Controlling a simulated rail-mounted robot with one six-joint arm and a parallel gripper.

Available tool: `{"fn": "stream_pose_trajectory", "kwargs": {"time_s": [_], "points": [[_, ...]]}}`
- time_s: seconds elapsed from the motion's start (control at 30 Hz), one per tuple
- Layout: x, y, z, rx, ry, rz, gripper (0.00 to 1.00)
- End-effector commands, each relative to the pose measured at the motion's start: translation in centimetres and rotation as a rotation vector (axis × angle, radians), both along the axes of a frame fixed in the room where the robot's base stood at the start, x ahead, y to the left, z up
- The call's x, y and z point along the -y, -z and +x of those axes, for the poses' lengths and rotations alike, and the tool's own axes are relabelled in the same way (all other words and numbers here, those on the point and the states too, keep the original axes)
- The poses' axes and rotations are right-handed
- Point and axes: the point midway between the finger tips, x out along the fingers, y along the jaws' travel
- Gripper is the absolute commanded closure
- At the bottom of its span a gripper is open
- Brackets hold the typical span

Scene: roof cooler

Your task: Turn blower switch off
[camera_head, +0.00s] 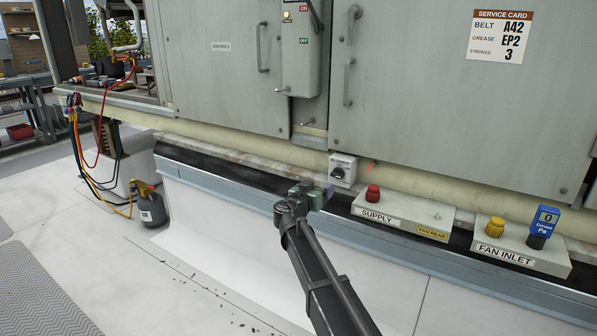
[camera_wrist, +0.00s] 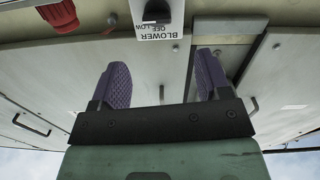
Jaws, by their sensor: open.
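Which setting the knob points at is too small to tell. My gripper (camera_head: 320,193) is just below and left of the switch in the head view, apart from it. In the wrist view its two purple fingers (camera_wrist: 163,78) are spread and empty, with the switch beyond the gap between them.
A SUPPLY box (camera_head: 405,213) with a red knob (camera_head: 373,194) sits right of the switch. A FAN INLET box (camera_head: 520,247) with a yellow knob and blue gauge (camera_head: 543,224) is further right. An ON/OFF box (camera_head: 300,50) with a lever hangs above. Cabinet handles (camera_head: 348,82) stick out.

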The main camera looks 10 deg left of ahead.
Motion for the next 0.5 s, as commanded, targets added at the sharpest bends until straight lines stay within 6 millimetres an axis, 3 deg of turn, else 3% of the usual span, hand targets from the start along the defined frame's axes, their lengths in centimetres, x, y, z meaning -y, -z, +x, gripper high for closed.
{"fn": "stream_pose_trajectory", "kwargs": {"time_s": [0.33,0.5], "points": [[-0.2,-0.1,0.6,0.048,-0.023,0.107,0.30],[0.8,-0.1,3.5,0.048,-0.021,0.106,0.30]]}}
